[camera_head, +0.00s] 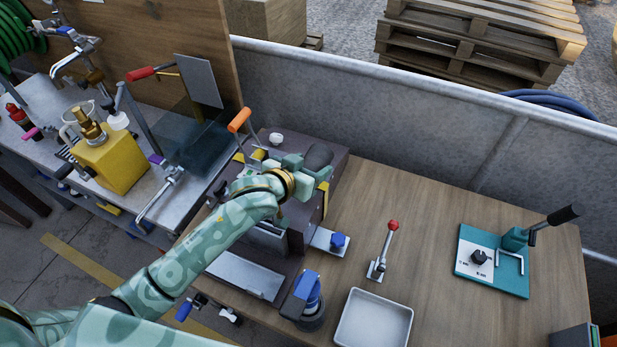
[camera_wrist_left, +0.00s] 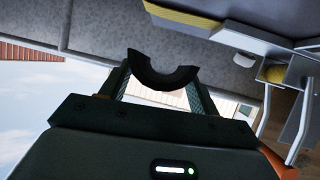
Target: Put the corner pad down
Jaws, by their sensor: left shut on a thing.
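The corner pad appears to be the dark curved piece (camera_wrist_left: 163,78) in the left wrist view, shaped like a half ring with its hollow side facing away from the palm. It also seems to show in the head view as a dark rounded shape (camera_head: 319,156). My left gripper (camera_head: 307,170) is shut on it, with one finger on each side. The gripper is above or beside a dark box-like fixture (camera_head: 334,182) at the left end of the wooden table. The arm hides part of that fixture. My right gripper is not in view.
The wooden table (camera_head: 430,240) has free room in its middle. A white tray (camera_head: 374,322), a red-knobbed lever (camera_head: 392,226) and a teal-based clamp (camera_head: 490,282) stand on it. A grey wall (camera_head: 400,120) runs behind. An orange-handled lever (camera_head: 239,120) rises near my gripper.

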